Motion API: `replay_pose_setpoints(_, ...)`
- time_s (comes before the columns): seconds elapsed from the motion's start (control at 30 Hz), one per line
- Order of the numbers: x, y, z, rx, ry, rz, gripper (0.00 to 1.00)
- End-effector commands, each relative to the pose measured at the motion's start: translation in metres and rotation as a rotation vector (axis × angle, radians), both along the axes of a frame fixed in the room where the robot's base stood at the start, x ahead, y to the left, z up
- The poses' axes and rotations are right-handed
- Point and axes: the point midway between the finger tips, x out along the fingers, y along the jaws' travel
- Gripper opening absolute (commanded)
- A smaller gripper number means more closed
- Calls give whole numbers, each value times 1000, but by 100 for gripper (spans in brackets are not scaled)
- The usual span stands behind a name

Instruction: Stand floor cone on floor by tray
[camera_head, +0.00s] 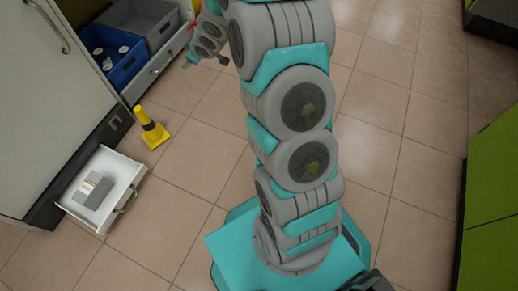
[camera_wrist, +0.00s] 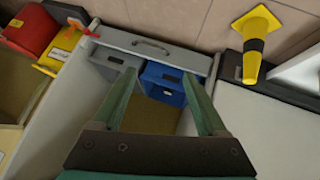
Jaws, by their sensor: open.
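The floor cone (camera_head: 152,129) is yellow with a black band. It appears upright on the tiled floor in the head view, its square base down. It also shows at the upper right of the wrist view (camera_wrist: 259,22). The low white tray (camera_head: 132,178), like a pulled-out drawer with a handle, is just below the cone in the head view, with a small gap between them. My gripper (camera_wrist: 160,75) is open with nothing between its fingers, apart from the cone. In the head view it is at the top, above and right of the cone.
A blue bin (camera_head: 128,71) with white-lidded jars and a grey bin (camera_head: 158,37) sit in an open drawer. A small grey box (camera_head: 93,190) lies in the tray. A white cabinet (camera_head: 45,110) stands left, green cabinets (camera_head: 490,190) right. The middle floor is clear.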

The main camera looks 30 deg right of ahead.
Motion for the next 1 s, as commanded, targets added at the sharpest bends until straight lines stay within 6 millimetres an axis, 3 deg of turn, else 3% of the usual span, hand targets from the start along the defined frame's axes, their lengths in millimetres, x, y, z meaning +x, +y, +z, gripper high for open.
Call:
replay_pose_setpoints(0.03, -12, -6, 15, -22, 25, -37, 75)
replay_pose_setpoints(0.27, -84, -31, 63, -88, 174, -217, 75)
replay_pose_setpoints(0.5, -187, -38, 102, -105, 360, -387, 75)
replay_pose_setpoints(0.77, -317, -20, 133, -70, 581, -528, 75)
replay_pose_setpoints(1.0, -434, 12, 150, -8, 789, -597, 75)
